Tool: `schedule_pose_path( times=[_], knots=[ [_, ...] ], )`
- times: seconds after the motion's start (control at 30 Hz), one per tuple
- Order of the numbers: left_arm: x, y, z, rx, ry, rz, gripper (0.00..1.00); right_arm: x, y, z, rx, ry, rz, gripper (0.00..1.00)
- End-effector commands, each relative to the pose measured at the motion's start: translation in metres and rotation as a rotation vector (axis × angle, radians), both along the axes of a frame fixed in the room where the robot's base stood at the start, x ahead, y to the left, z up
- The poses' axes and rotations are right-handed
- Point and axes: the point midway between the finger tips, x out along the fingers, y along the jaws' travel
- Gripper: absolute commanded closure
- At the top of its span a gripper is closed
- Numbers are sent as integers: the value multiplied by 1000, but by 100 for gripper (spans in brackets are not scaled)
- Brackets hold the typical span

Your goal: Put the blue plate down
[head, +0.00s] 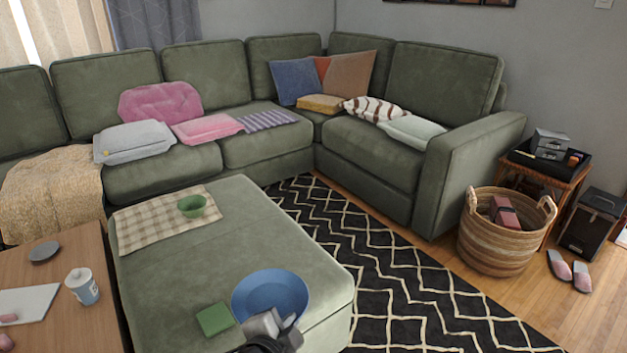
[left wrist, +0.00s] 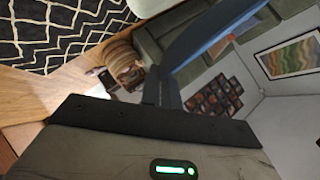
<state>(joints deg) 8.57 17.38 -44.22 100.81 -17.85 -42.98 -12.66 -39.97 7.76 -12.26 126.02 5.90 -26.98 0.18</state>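The blue plate (head: 270,291) is at the lower middle of the head view, over the front right part of the green ottoman (head: 215,260). My left gripper (head: 274,322) is at the plate's near rim and appears shut on it. In the left wrist view the plate (left wrist: 210,38) shows nearly edge-on as a blue band running up from the dark fingers (left wrist: 162,88). I cannot tell whether the plate touches the ottoman top. My right gripper is in neither view.
A green square item (head: 215,319) lies on the ottoman just left of the plate. The ottoman's middle is clear. A wooden table (head: 85,325) with a cup (head: 83,287) stands left.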

Motion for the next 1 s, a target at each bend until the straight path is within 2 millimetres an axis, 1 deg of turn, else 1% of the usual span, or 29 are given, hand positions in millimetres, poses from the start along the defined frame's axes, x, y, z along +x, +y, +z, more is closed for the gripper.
schedule_pose_path(
  times=[0.03, 0.17, 0.27, 0.4, 0.5, 0.6, 0.73, 1.0],
  knots=[
    [-2, 8, 11, -4, -1, 19, 100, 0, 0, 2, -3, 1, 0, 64],
    [-9, 34, 39, -9, 4, 79, 100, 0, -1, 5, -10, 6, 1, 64],
    [-18, 59, 67, -10, 4, 134, 100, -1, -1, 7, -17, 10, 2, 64],
    [-39, 97, 113, -7, 4, 214, 100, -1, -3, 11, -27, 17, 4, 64],
    [-55, 119, 143, 0, 1, 258, 100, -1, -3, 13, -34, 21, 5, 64],
    [-68, 133, 164, 7, -1, 285, 100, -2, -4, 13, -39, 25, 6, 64],
    [-77, 141, 176, 9, -2, 304, 100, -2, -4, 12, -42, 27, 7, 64],
    [-78, 143, 178, 13, -3, 306, 100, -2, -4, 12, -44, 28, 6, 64]
  ],
)
